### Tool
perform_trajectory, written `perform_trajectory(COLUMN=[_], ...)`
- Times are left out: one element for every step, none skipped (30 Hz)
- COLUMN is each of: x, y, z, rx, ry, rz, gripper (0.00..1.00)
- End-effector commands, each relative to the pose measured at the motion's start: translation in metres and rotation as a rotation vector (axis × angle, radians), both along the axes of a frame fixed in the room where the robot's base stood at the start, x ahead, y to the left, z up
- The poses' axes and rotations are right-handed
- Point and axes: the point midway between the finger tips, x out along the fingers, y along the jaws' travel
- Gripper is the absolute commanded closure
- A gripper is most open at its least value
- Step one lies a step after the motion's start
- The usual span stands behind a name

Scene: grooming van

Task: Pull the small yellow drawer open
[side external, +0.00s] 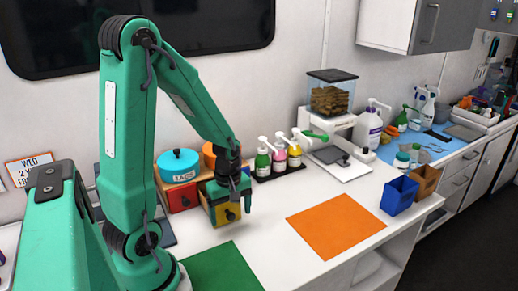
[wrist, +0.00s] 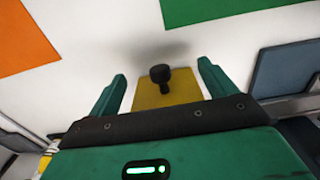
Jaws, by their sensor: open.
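The small yellow drawer (side external: 222,214) is in a low wooden unit at the back of the white counter, with a dark round knob (side external: 230,216) on its front. My gripper (side external: 234,210) is over the drawer front, pointing down, and partly hides it. In the wrist view, the yellow front (wrist: 180,93) and the dark knob (wrist: 160,73) show between my two open green fingers (wrist: 162,70). I see a gap on each side of the knob. I cannot tell from these views whether the drawer sits fully shut.
A red drawer (side external: 182,196) is left of the yellow one, with a blue TAGS pot (side external: 178,166) above it. Several pump bottles (side external: 279,156) stand to the right. A green mat (side external: 222,270) and an orange mat (side external: 336,226) lie flat in front. The counter between them is clear.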

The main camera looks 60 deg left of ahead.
Motion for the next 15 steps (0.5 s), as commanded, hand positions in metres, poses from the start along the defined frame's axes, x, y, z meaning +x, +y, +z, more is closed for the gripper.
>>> perform_trajectory(x=[0.000,0.000,0.000,0.000,0.000,0.000,0.000,0.000,0.000,0.000,0.000,0.000,0.000,0.000,0.000], y=[0.000,0.000,0.000,0.000,0.000,0.000,0.000,0.000,0.000,0.000,0.000,0.000,0.000,0.000,0.000], z=[0.004,0.006,0.009,0.011,0.013,0.016,0.018,0.020,0.023,0.025,0.027,0.030,0.032,0.035,0.037], rx=[0.001,0.001,0.001,0.001,0.001,0.001,0.001,0.001,0.001,0.001,0.001,0.001,0.001,0.001,0.001], ry=[-0.003,-0.003,-0.002,-0.002,-0.003,-0.002,-0.001,-0.002,-0.003,-0.002,-0.002,-0.002,-0.003,-0.003,-0.002], rz=[0.000,0.000,0.000,0.000,0.000,0.000,0.000,0.000,0.000,0.000,0.000,0.000,0.000,0.000,0.000], gripper=[0.16,0.16,0.16,0.16,0.16,0.16,0.16,0.16,0.16,0.16,0.16,0.16,0.16,0.16,0.16])
